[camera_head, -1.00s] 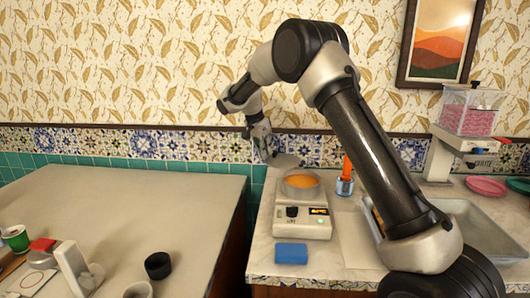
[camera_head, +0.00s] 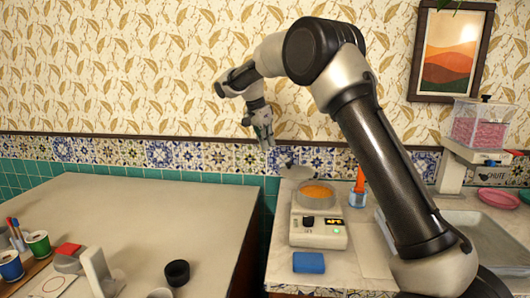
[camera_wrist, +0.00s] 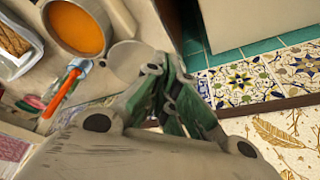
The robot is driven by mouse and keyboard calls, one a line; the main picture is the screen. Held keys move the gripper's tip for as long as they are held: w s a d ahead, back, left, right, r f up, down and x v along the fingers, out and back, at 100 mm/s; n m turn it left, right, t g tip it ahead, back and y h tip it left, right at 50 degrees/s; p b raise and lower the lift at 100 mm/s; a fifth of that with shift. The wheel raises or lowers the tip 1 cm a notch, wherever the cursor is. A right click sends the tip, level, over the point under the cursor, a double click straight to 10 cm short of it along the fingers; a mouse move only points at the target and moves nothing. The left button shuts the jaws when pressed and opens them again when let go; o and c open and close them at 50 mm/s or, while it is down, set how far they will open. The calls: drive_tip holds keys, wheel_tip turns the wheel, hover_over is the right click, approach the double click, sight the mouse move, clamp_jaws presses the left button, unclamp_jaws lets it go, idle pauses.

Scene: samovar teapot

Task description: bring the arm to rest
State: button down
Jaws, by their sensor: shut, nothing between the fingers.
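My gripper (camera_head: 268,146) hangs at the end of my bent arm, fingers down, in front of the tiled wall. It is shut and empty, above and left of the heating plate. In the wrist view its green-padded fingers (camera_wrist: 174,92) meet with nothing between them. A dish of orange liquid (camera_head: 316,192) sits on the white heating plate (camera_head: 318,236), which has a lit display. The liquid also shows in the wrist view (camera_wrist: 76,27). A pale round piece (camera_head: 296,170) lies behind the dish, below my fingertips and apart from them.
A blue block (camera_head: 309,262) lies in front of the plate. A glass with an orange-handled tool (camera_head: 358,188) stands right of it. A dispenser with pink contents (camera_head: 480,125) is at the right.

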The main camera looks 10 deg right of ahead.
drive_tip(key=s+d+f+n+g+y, duration=0.1)
drive_tip(key=s+f+n, duration=0.4)
drive_tip(key=s+n, duration=0.35)
drive_tip(key=s+d+r+n+t, duration=0.1)
drive_tip(key=s+d, duration=0.4)
drive_tip(key=s, duration=0.7)
drive_tip(key=s+d+r+n+t+y, duration=0.1)
drive_tip(key=s+d+r, duration=0.2)
drive_tip(key=s, duration=1)
drive_tip(key=s+d+r+n+t+y, duration=0.1)
drive_tip(key=s+d+r+n, duration=0.1)
drive_tip(key=s+d, duration=0.7)
drive_tip(key=shift+s+d+r+t, duration=0.25)
drive_tip(key=shift+s+r, duration=0.35)
drive_tip(key=shift+s, duration=1.3)
